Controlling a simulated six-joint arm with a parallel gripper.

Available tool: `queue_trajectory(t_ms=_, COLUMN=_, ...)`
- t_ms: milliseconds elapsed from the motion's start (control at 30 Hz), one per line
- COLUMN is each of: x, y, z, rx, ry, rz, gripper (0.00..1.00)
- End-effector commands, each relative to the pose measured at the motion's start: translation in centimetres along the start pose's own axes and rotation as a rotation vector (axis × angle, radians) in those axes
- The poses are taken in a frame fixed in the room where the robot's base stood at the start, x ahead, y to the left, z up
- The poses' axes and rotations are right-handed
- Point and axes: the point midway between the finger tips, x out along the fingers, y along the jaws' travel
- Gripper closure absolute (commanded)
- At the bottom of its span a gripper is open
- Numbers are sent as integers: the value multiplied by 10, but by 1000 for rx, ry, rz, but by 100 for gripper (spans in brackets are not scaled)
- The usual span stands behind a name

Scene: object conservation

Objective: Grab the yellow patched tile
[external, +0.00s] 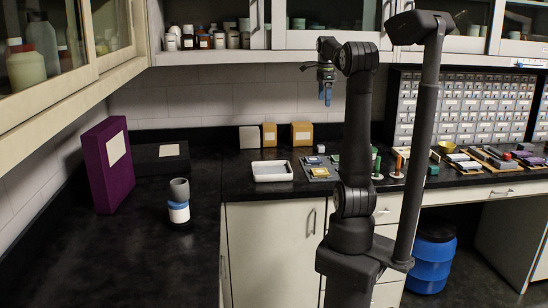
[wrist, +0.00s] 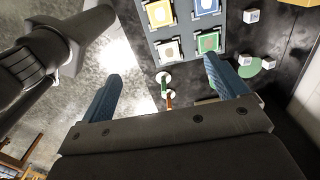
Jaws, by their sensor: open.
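In the wrist view, a yellow tile (wrist: 148,14) with a pale patch lies at the upper left of a grey board (wrist: 187,28). In the external view, a yellow tile (external: 319,171) shows on the board on the counter. My gripper (external: 325,99) hangs high above the counter, pointing down. Its blue fingers are spread wide and empty in the wrist view (wrist: 162,76). It is well apart from the tiles.
A white tray (external: 272,178) stands left of the board. Green and orange upright pieces (external: 397,165) stand to its right, near my arm. Small boxes (external: 301,133) stand behind it. A purple binder (external: 109,165) and a jar (external: 179,201) stand at left. Wall cabinets hang above.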

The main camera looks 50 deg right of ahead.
Motion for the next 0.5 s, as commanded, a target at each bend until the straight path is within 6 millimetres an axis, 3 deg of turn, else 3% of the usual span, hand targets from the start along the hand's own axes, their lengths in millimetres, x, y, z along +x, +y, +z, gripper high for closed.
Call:
queue_trajectory(t_ms=233, x=15, y=-2, z=0, rx=-143, ry=0, rz=3, gripper=9)
queue_trajectory(t_ms=500, x=65, y=-7, z=0, rx=-676, ry=-1, rz=4, gripper=9)
